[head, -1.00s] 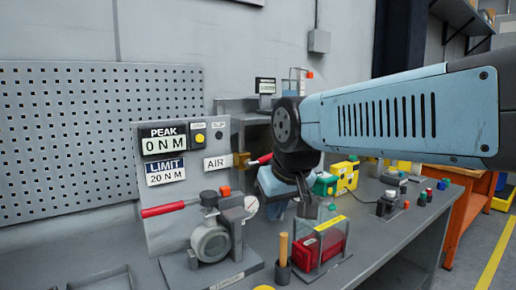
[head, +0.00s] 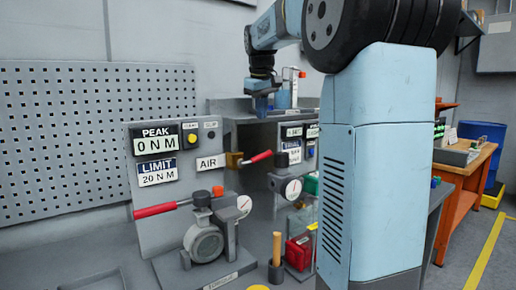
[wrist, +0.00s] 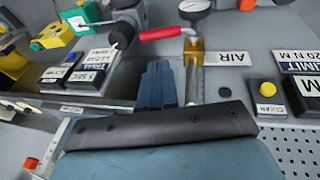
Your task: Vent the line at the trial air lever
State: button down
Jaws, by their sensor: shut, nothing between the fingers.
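The air lever has a red handle (head: 260,157) on a brass valve body (head: 234,160), beside the AIR label (head: 210,162) on the grey panel. The handle slants up to the right in the head view. In the wrist view the red handle (wrist: 165,34), brass body (wrist: 193,55) and AIR label (wrist: 226,58) show upside down. My gripper (head: 262,106) is above the lever, apart from it, near the top of the grey housing. Its dark blue fingers (wrist: 157,85) are shut and empty. My arm hides part of the bench at right.
Dial gauges (head: 293,189) and a wooden-handled tool (head: 276,246) stand nearby. The pegboard (head: 90,140) is at left. A red box (head: 298,252) stands beside my arm.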

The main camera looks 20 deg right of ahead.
aim_at(262, 157)
jog(key=x, duration=1.4)
jog(key=shift+w+d, duration=0.3)
